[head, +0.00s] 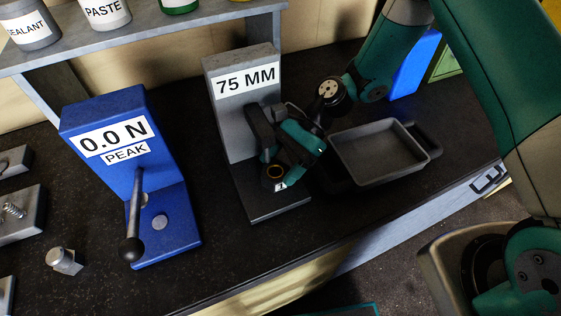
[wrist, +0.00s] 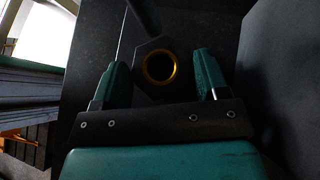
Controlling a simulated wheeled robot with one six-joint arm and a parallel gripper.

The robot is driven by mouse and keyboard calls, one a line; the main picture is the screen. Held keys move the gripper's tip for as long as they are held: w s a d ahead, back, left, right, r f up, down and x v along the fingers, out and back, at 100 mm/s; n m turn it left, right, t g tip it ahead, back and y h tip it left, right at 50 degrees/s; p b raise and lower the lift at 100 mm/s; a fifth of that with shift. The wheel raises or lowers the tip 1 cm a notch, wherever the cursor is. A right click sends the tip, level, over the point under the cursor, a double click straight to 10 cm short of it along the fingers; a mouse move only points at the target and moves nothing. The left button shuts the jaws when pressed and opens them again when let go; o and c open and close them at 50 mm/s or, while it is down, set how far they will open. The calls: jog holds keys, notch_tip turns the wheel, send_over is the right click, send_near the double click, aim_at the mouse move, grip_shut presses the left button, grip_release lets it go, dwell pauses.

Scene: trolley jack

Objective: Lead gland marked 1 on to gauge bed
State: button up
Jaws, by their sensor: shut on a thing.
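My gripper (head: 275,165) is shut on the gland marked 1 (head: 280,186), a dark part with a brass-coloured ring in its bore and a small white label. In the wrist view the gland's ring (wrist: 160,67) shows face-on between my gripper's two green fingers (wrist: 160,80). The gland is over the gauge bed (head: 262,210), the flat grey foot of the stand reading 75 MM (head: 245,80). I cannot tell whether the gland touches the bed. My gripper hides part of the gland and the upright behind it.
A blue force tester (head: 125,145) reading 0.0 N with a lever stands left of the gauge. A grey tray (head: 375,160) lies right of it, near my gripper. A shelf (head: 120,40) with several pots is behind. A small metal part (head: 65,260) lies at lower left.

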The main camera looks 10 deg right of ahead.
jog(key=o, duration=1.3)
jog(key=shift+o, duration=0.2)
jog(key=b+v, duration=0.2)
jog(key=v, duration=1.5)
jog(key=shift+b, duration=0.35)
jog(key=shift+w+d+r, duration=0.15)
jog(key=shift+r, duration=0.1)
jog(key=p+v, duration=0.6)
jog(key=p, duration=0.5)
jog(key=shift+w+d+r, duration=0.2)
jog(key=shift+r, duration=0.05)
jog(key=shift+f, duration=0.1)
